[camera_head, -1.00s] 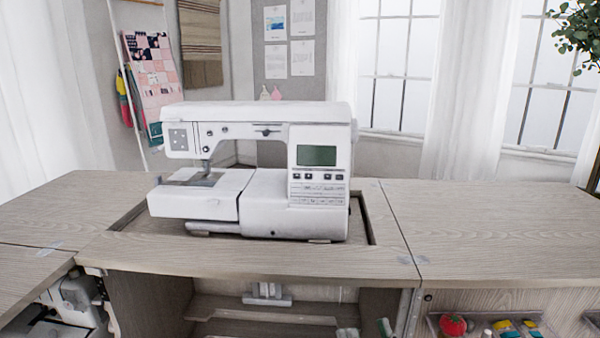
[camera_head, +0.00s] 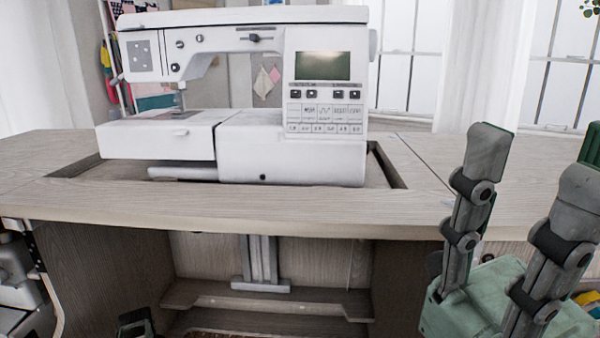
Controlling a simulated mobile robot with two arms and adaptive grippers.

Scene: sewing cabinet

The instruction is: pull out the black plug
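I cannot make out a black plug in the head view. A white sewing machine (camera_head: 260,155) sits upright in the recessed opening of the wooden cabinet top (camera_head: 250,212). A small dark spot shows low on its front; I cannot tell what it is. My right gripper (camera_head: 534,172) is at the right, in front of the cabinet, with its two grey fingers pointing up and spread wide. It is empty and apart from the machine. A small green and dark part at the bottom edge seems to be my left gripper (camera_head: 135,324); its fingers are mostly cut off.
Below the top, the open cabinet bay holds a metal lift column (camera_head: 260,262) and a wooden shelf (camera_head: 268,302). A second white machine (camera_head: 18,278) stands at the left edge. The bare right tabletop (camera_head: 425,160) lies behind my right gripper. Curtained windows are behind.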

